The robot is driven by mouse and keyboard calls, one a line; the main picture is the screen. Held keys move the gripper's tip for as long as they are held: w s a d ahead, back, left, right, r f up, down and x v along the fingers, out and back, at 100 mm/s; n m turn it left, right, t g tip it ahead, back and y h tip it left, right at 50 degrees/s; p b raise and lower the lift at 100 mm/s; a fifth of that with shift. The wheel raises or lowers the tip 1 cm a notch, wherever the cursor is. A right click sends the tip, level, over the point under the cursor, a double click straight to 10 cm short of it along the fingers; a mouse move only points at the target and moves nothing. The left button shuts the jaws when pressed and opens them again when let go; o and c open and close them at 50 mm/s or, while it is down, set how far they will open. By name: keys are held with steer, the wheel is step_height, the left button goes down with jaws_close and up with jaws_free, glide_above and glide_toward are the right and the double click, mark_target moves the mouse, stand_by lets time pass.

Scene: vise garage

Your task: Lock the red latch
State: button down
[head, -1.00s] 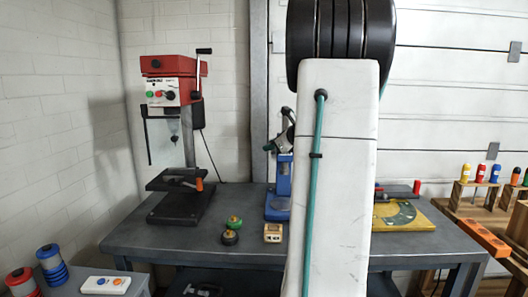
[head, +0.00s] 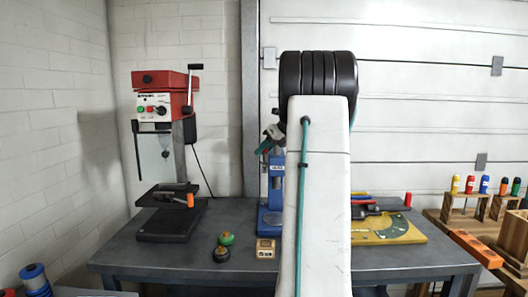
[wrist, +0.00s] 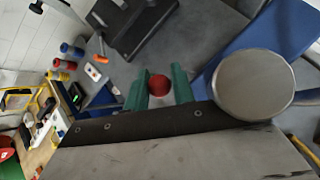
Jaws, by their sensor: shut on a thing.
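My gripper (wrist: 158,88) shows in the wrist view as two green fingers, shut on a red round knob (wrist: 159,85) between them. What the knob is joined to is hidden. A blue press (wrist: 229,42) with a large silver disc (wrist: 253,85) is close at the right of the fingers. In the head view the blue press (head: 270,212) stands on the bench, partly behind my arm. A separate small upright red handle (head: 407,199) stands at the yellow plate (head: 396,230), right of my arm. My fingertips are not clear in the head view.
A red drill press (head: 165,82) stands at the bench's back left. A green-topped knob (head: 226,239), a dark knob (head: 221,254) and a beige block (head: 265,248) lie in front of the blue press. Wooden holders with coloured tools (head: 482,205) are at the right. The bench's front left is clear.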

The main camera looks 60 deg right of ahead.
steer(key=shift+s+f, duration=0.1)
steer(key=shift+f, duration=0.25)
steer(key=c, duration=1.2)
jaws_free()
steer(key=shift+c, duration=0.2)
steer(key=shift+r, duration=0.2)
steer(key=shift+s+r, duration=0.1)
steer(key=shift+r, duration=0.1)
steer(key=v, duration=0.7)
